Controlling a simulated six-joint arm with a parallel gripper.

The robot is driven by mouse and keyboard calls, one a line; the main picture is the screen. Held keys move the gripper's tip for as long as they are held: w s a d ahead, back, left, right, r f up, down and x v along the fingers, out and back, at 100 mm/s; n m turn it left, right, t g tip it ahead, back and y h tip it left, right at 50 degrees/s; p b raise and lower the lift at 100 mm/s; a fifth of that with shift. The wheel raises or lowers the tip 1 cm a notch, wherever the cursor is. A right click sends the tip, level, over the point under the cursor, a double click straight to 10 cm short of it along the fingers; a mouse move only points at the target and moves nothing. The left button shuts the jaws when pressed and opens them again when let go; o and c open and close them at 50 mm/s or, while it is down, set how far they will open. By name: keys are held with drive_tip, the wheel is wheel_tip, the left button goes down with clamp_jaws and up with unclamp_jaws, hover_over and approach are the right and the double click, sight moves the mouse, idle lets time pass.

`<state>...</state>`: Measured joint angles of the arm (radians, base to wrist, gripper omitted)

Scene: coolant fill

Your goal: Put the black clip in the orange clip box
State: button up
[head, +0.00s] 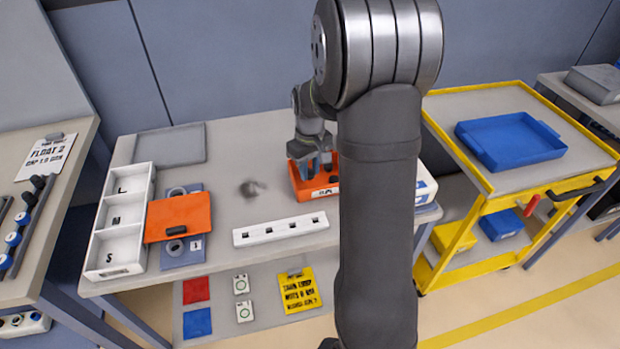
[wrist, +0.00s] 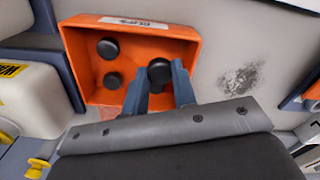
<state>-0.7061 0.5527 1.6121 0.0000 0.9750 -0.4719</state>
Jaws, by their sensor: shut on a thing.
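The orange clip box (head: 303,194) stands on the grey table, partly hidden behind my arm in the head view. In the wrist view the orange clip box (wrist: 184,50) is open-topped, with a white label on its wall. Two round black clips (wrist: 108,48) (wrist: 112,80) lie inside it on the left. My gripper (wrist: 158,84) is shut on a third black clip (wrist: 159,71), which shows between the blue fingertips within the box's outline. In the head view my gripper (head: 311,168) is at the box, pointing down. I cannot tell whether the held clip touches the box floor.
A white strip with square holes (head: 281,231) lies in front of the box. A dark smudge (head: 251,188) marks the table to its left. An orange plate with a black handle (head: 178,217) and a white compartment tray (head: 121,222) lie farther left. A white container (head: 426,187) stands right.

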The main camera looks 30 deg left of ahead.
sight(310, 172)
drive_tip(key=shift+f, duration=1.95)
drive_tip(key=shift+f, duration=0.2)
drive_tip(key=o, duration=0.7)
drive_tip(key=shift+c, duration=0.2)
drive_tip(key=shift+r, duration=0.1)
wheel_tip(310, 172, up, 12)
drive_tip(key=shift+r, duration=0.1)
